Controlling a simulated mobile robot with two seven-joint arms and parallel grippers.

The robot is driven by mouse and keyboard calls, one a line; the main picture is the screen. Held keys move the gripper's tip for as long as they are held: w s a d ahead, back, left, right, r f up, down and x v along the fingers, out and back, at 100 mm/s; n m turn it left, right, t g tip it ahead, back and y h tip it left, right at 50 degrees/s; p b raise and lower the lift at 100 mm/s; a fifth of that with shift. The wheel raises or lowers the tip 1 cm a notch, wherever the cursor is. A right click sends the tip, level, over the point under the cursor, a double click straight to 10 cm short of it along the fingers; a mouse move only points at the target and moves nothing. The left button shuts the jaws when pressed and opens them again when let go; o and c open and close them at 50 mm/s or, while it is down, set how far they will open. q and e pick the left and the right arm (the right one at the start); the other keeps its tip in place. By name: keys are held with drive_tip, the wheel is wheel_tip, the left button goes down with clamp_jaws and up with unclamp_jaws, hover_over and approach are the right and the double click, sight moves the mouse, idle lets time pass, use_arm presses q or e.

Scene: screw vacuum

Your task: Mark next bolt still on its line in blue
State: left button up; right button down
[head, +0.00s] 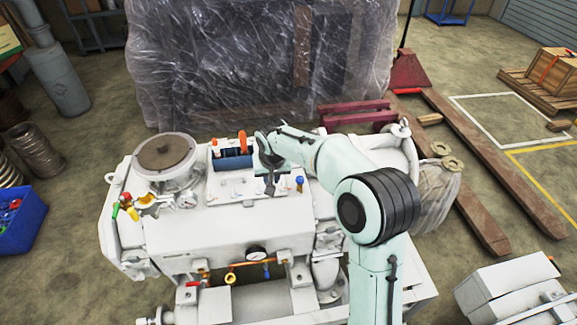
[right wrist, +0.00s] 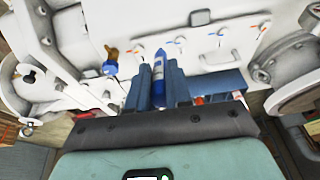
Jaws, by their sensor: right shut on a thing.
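A blue marker (right wrist: 158,66) stands between the fingers of my right gripper (right wrist: 161,88), which is shut on it in the right wrist view. Its tip points at a white panel (right wrist: 195,55) with several small bolts, such as one bolt (right wrist: 221,33). Small red and blue marks show beside bolts; which mark belongs to which line is too small to tell. I cannot tell whether the marker touches the panel. In the head view my right gripper (head: 270,184) is over the right part of the white machine's top (head: 225,225). My left gripper is not in view.
A blue holder (head: 232,160) with an orange-handled item (head: 242,141) stands beside the gripper. A blue-topped fitting (head: 299,183) rises to its right. A round-lidded housing (head: 165,153) is at left. A plastic-wrapped load (head: 250,60) stands behind the machine.

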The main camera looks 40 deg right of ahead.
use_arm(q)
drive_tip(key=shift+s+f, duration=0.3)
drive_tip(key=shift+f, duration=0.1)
use_arm(e)
drive_tip(key=shift+m, duration=0.8)
drive_tip(key=d+r, duration=0.2)
drive_tip(key=d, duration=0.1)
drive_tip(key=d+r, duration=0.1)
drive_tip(key=shift+d, duration=0.2)
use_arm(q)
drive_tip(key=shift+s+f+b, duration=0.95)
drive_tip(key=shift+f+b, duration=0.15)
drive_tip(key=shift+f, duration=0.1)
use_arm(e)
wheel_tip(320, 180, down, 5)
drive_tip(key=shift+s+r, duration=0.1)
drive_tip(key=shift+r, duration=0.05)
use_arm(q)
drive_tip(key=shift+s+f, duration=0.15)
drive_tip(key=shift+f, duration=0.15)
use_arm(e)
drive_tip(key=shift+f, duration=0.6)
drive_tip(key=shift+r, duration=0.1)
